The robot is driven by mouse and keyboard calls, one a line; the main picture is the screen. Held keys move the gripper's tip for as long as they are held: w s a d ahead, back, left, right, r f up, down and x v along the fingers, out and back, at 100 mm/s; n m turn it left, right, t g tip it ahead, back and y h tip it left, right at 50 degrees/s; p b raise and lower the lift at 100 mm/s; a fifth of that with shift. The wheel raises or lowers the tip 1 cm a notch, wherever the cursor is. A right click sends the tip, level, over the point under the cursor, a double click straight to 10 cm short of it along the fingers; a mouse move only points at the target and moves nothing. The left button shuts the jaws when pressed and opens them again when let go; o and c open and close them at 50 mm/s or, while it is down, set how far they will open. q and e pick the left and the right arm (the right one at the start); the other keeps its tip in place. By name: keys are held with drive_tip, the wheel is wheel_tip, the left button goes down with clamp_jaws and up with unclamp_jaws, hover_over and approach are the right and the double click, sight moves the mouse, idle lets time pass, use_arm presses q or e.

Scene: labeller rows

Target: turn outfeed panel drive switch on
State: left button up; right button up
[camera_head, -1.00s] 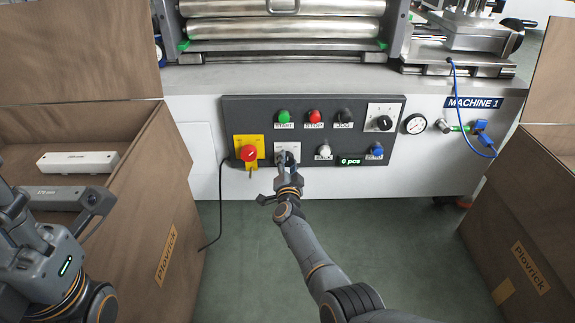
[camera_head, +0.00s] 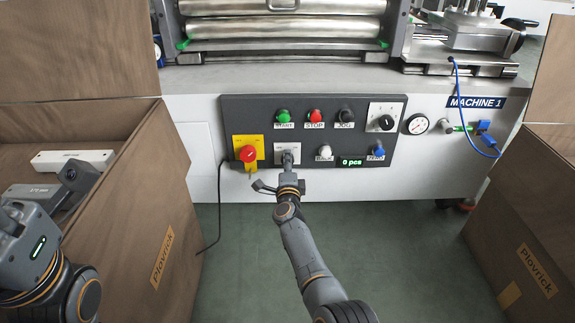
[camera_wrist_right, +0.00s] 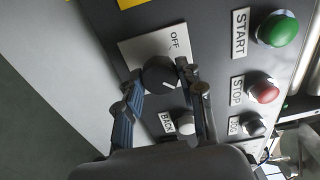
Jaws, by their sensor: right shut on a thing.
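The outfeed panel (camera_head: 335,106) is the dark board on the front of the white machine. A rotary switch on a pale plate (camera_head: 280,148) sits at its lower left, below the green START button. In the right wrist view its black knob (camera_wrist_right: 158,72) stands on the plate, which reads OFF at the top. A pale mark shows on the knob's lower right side. My right gripper (camera_head: 288,160) is at this switch, and its two fingers (camera_wrist_right: 163,92) are shut on either side of the knob. My left gripper (camera_head: 68,183) is over the left carton, its fingertips unclear.
A red knob on a yellow plate (camera_head: 248,154) is just left of the switch. STOP button (camera_head: 315,116), a second rotary switch (camera_head: 386,122) and a counter reading 0 pcs (camera_head: 351,162) are to the right. Cartons flank the panel left (camera_head: 130,215) and right (camera_head: 530,200).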

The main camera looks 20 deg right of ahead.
drive_tip(key=shift+f, duration=0.1)
idle(0.4)
drive_tip(key=o, duration=1.2)
